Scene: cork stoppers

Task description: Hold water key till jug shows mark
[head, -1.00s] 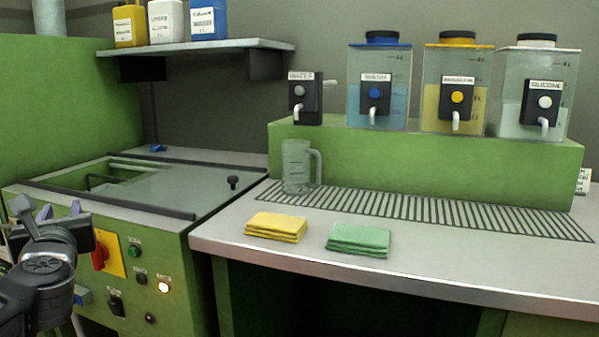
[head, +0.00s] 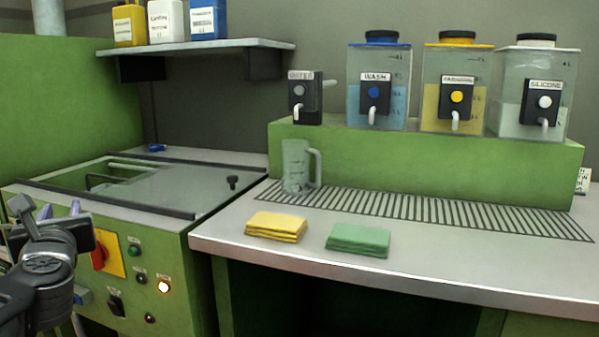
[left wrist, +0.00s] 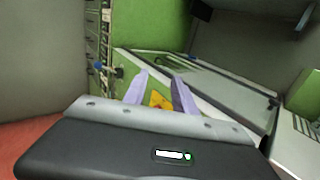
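The water tap is a black block labelled WATER (head: 301,105) with a round grey key (head: 299,90) and a pale spout, at the left end of the green ledge. A clear jug (head: 296,168) with a handle on its right stands upright below it on the slatted drain. I cannot make out a water level or the mark in the jug. My left gripper (head: 60,211) is at the far left, well away from the tap and jug. In the left wrist view its two purple fingers (left wrist: 160,93) are apart with nothing between them. My right gripper is not in view.
Wash (head: 393,66), yellow (head: 431,66) and silicone (head: 552,66) tanks stand right of the tap. Yellow (head: 276,226) and green (head: 358,240) folded cloths lie in front of the jug. A green machine with a red switch (head: 99,257) is near my left gripper.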

